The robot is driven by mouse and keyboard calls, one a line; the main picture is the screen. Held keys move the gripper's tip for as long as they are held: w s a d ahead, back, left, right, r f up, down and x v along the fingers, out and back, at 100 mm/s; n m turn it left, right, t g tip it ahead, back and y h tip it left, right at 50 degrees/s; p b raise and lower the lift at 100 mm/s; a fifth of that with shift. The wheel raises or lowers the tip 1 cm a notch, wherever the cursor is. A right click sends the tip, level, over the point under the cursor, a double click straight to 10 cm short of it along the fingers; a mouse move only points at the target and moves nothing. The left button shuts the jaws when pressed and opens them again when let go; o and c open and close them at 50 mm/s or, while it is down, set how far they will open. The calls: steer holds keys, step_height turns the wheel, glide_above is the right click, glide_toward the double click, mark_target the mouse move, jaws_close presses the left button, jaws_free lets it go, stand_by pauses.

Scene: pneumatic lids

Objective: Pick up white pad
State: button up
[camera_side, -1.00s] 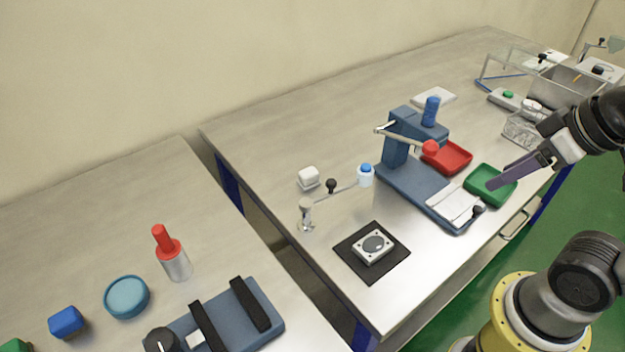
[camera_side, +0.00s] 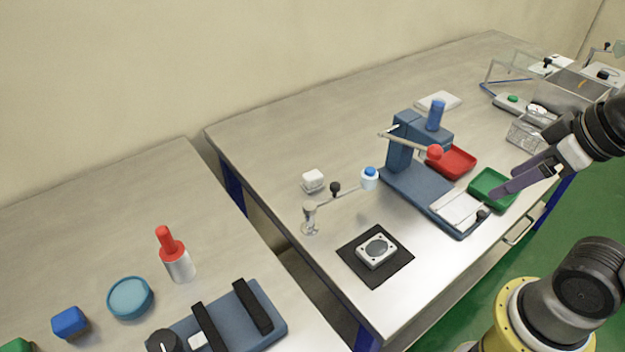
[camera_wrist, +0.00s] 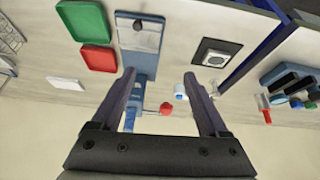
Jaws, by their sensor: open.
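A flat white pad (camera_side: 438,102) lies on the far part of the steel table, behind the blue press (camera_side: 408,135). What looks like the same pad (camera_wrist: 65,83) shows at the left in the wrist view, beyond the red tray. A small white block (camera_side: 313,180) also sits on the table, left of the lever arm; which white piece is the task's pad is not certain.
The red tray (camera_side: 452,162) and green tray (camera_side: 493,189) stand beside the press. A red-knobbed lever (camera_side: 412,143) sticks out from it. A black mat (camera_side: 350,258) bears a square metal part. Wire baskets and a clear box crowd the right. The table's far left is clear.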

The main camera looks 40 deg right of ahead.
steer(key=w+a+r+n, duration=0.1)
steer(key=w+r+n, duration=0.7)
steer(key=w+r, duration=0.15)
steer(key=n+g, duration=0.5)
steer(key=n, duration=0.3)
glide_above(313, 174)
step_height(313, 174, down, 8)
steer(key=shift+g, duration=0.3)
steer(key=f, duration=1.1)
steer(key=shift+a+f, duration=0.35)
steer(key=shift+a, duration=0.05)
steer(key=shift+d+f, duration=0.2)
steer(key=shift+f, duration=1.2)
steer(key=shift+d+f, duration=0.15)
steer(key=shift+f, duration=1.25)
jaws_close()
